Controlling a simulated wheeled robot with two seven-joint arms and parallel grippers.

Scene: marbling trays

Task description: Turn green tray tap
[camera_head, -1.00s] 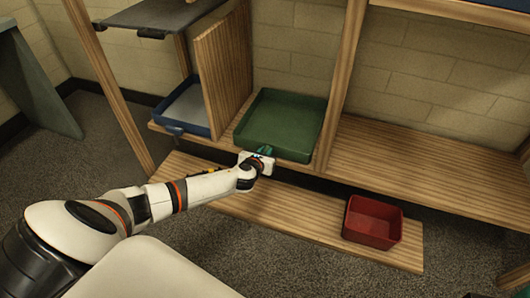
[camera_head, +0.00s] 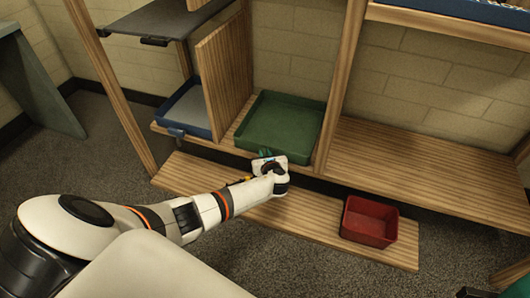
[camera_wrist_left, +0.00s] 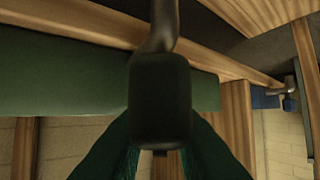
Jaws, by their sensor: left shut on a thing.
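The green tray (camera_head: 283,121) sits on the wooden shelf, left of the middle post. In the head view my left gripper (camera_head: 265,155) is at the tray's front edge, where its own hand mostly hides the tap. In the left wrist view the tap's dark handle (camera_wrist_left: 160,100) hangs on a grey stem in front of the green tray wall (camera_wrist_left: 60,80). My left gripper's green fingers (camera_wrist_left: 160,158) are shut on the handle, one on each side.
A blue tray (camera_head: 188,112) with its own tap (camera_head: 176,132) stands left, behind a wooden divider (camera_head: 222,75). A red bin (camera_head: 369,221) sits on the lower plank (camera_head: 300,213). The shelf to the right (camera_head: 430,160) is bare.

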